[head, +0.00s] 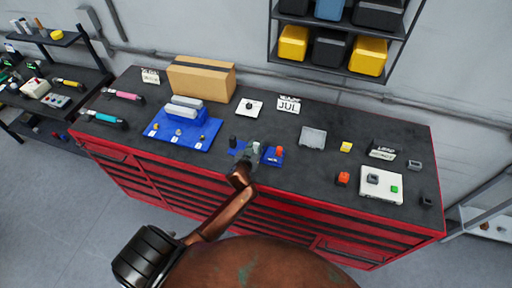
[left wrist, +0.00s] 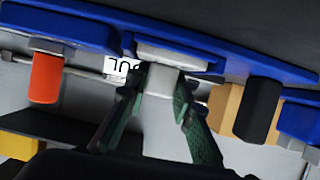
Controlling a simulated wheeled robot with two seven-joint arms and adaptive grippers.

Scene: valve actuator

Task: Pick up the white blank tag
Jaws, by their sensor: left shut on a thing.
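My left gripper (head: 246,153) is at the small blue holder (head: 271,160) near the front middle of the bench. In the left wrist view, its green-padded fingers (left wrist: 157,105) are shut on a plain white piece (left wrist: 160,72), likely the white blank tag. This piece meets a pale block set in the blue holder (left wrist: 222,36); I cannot tell whether it has come free. A red peg (head: 279,151) and a black peg (head: 233,141) stand on either side of it. My right gripper is not in view.
A blue tray (head: 160,134) with pale blocks and a cardboard box (head: 202,79) lie to the left and behind.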

